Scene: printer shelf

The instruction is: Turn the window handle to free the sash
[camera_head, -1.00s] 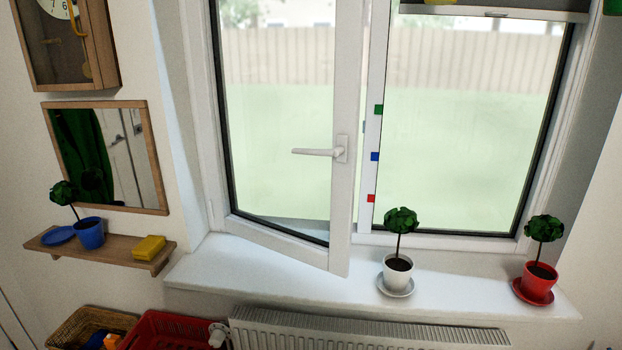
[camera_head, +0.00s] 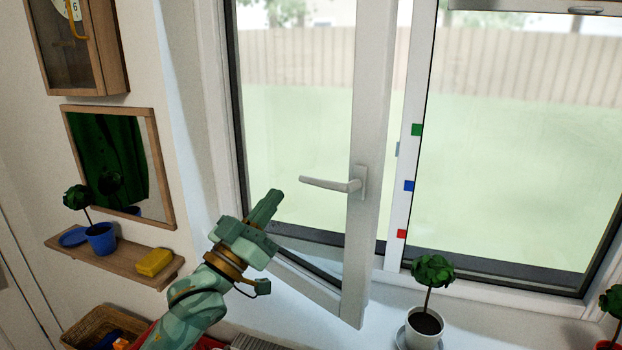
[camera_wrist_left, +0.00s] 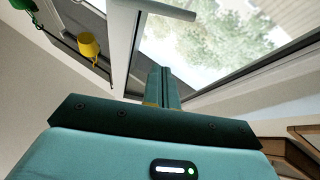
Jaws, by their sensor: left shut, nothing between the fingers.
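The white window handle (camera_head: 335,185) sits on the right stile of the left sash (camera_head: 368,170). Its lever points left, level. The sash stands slightly open into the room, its lower corner over the sill. My left gripper (camera_head: 272,200) is shut and empty, just below and left of the lever's free end, apart from it in the picture. In the left wrist view the shut fingers (camera_wrist_left: 163,88) point toward the glass, and a pale bar that looks like the handle lever (camera_wrist_left: 165,9) crosses the top. My right gripper is not in view.
A plant in a white pot (camera_head: 424,325) stands on the sill right of the sash. A red pot (camera_head: 606,345) is at the right edge. A wooden shelf (camera_head: 130,266) with a blue pot (camera_head: 101,238) and yellow block (camera_head: 154,262) is at left.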

